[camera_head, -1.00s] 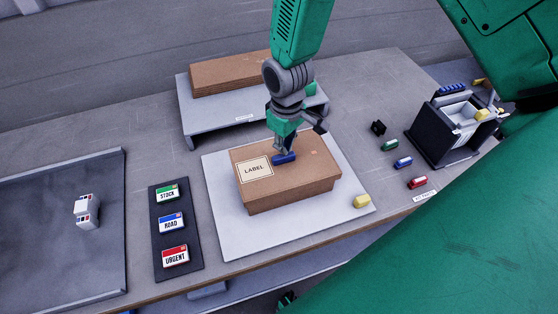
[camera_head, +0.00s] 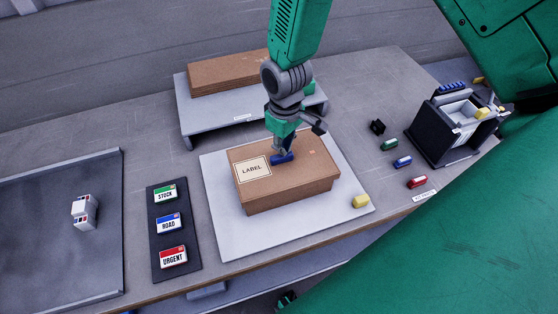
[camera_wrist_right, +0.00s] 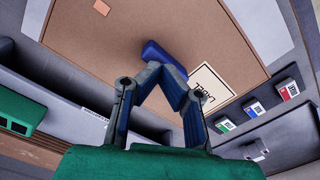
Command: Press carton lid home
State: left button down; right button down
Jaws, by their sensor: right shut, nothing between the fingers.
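The closed brown carton (camera_head: 292,197) stands on a pale board on the table. Its lid (camera_head: 318,168) looks level, and a small pale square marks its far right corner. A cream LABEL sticker (camera_head: 252,169) lies on the lid's left part. My right gripper (camera_head: 283,156) points down at the middle of the lid, shut. A blue bar at its fingertips appears to touch the lid or hover very close. In the right wrist view the fingers (camera_wrist_right: 160,66) meet at this blue bar above the lid (camera_wrist_right: 110,50). The seam under the gripper is hidden.
A grey stand with stacked brown cardboard (camera_head: 228,72) is behind the carton. A yellow block (camera_head: 361,201) lies at the board's right corner. Small coloured blocks and a dark caddy (camera_head: 452,125) are right. A label rack (camera_head: 172,232) and a grey tray (camera_head: 45,235) are left.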

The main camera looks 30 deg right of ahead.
jog(key=shift+f, duration=0.1)
jog(key=shift+a+f, duration=0.1)
jog(key=shift+a, duration=0.35)
jog(key=shift+a+f, duration=0.15)
jog(key=shift+a, duration=0.05)
jog(key=shift+d+f, duration=0.2)
jog(key=shift+d, duration=0.35)
jog(key=shift+a+r+p, duration=0.3)
jog(key=shift+r, duration=0.35)
jog(key=shift+a+r+p, duration=0.15)
jog(key=shift+r+p, duration=0.45)
jog(key=shift+r, duration=0.15)
jog(key=shift+r+p, duration=0.65)
jog(key=shift+d+r+p, duration=0.3)
jog(key=shift+r+p, duration=0.25)
jog(key=shift+r, duration=0.05)
pick_arm(q)
notch_tip(320, 180, up, 4)
jog(key=shift+a, duration=0.1)
